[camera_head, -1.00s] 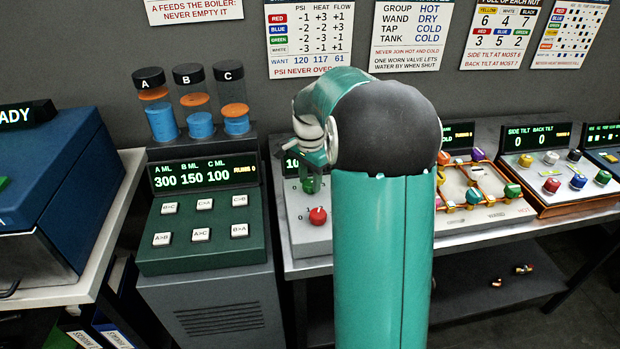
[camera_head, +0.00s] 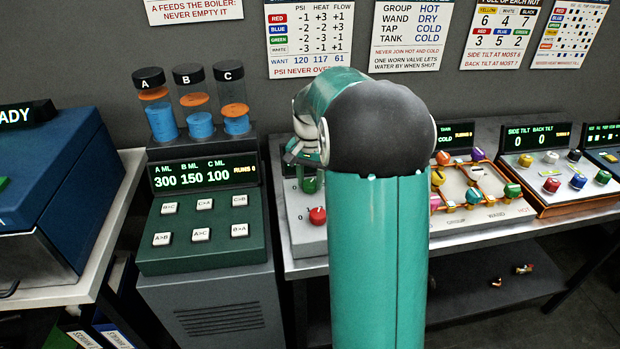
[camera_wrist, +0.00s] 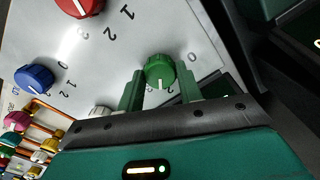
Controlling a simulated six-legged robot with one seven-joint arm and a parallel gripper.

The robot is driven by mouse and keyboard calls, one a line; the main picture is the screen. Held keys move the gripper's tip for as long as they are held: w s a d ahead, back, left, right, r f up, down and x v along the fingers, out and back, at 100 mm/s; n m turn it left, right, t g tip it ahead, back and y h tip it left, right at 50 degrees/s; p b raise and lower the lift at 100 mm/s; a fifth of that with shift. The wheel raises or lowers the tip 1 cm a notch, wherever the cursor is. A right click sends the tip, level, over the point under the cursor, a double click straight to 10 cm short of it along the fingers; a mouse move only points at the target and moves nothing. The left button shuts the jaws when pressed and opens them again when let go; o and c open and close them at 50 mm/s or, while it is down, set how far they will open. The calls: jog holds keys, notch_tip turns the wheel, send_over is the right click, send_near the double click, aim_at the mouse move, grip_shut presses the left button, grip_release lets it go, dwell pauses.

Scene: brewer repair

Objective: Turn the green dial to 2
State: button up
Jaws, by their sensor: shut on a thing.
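The green dial (camera_wrist: 160,70) is on a pale panel (camera_wrist: 205,45) in the wrist view, with a white pointer line facing the gripper side. A printed 0 lies just right of it. My gripper (camera_wrist: 161,84) has its two green fingers on either side of the dial and is shut on it. In the head view the green dial (camera_head: 310,184) shows behind the red dial (camera_head: 318,216), under my gripper and left of my arm. I cannot tell which number the pointer is at.
A blue dial (camera_wrist: 35,78) and a red dial (camera_wrist: 80,5) sit on the same panel; a white knob (camera_wrist: 100,111) is close to the left finger. A console with canisters (camera_head: 200,225) stands left, and an orange-piped board (camera_head: 470,218) right. My arm hides part of the panel.

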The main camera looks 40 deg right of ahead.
aim_at(310, 183)
jog(key=shift+n, duration=1.6)
jog(key=o, duration=1)
notch_tip(310, 183, up, 14)
jog(key=shift+f, duration=0.1)
